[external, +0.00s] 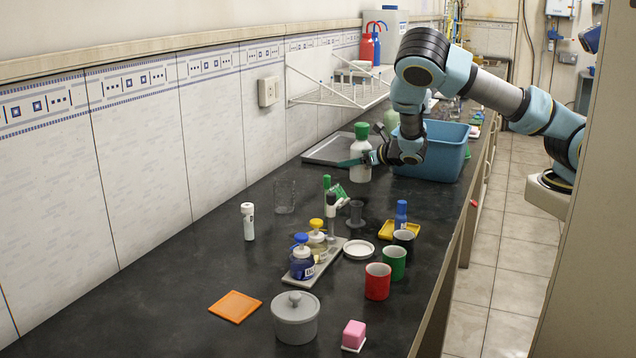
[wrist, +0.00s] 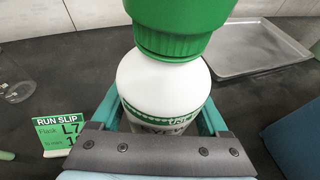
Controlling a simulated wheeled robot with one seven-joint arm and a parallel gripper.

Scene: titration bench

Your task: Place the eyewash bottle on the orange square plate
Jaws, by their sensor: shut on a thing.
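The eyewash bottle (external: 361,160) is white with a green cap and stands upright towards the far part of the bench in the external view. It fills the middle of the wrist view (wrist: 165,85), with a green printed band facing me. My gripper (external: 362,162) is shut on the bottle's body, one finger on each side in the wrist view (wrist: 165,115). I cannot tell whether the bottle's base touches the bench. The orange square plate (external: 235,306) lies flat and empty at the near left of the bench.
A blue tub (external: 440,155) is right of the bottle, and a metal tray (wrist: 255,45) lies behind. Between bottle and plate stand a green run slip (wrist: 60,130), a glass beaker (external: 285,196), a white tube (external: 248,221) and a rack with blue and yellow-capped bottles (external: 325,262). A grey pot (external: 295,322) is beside the plate.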

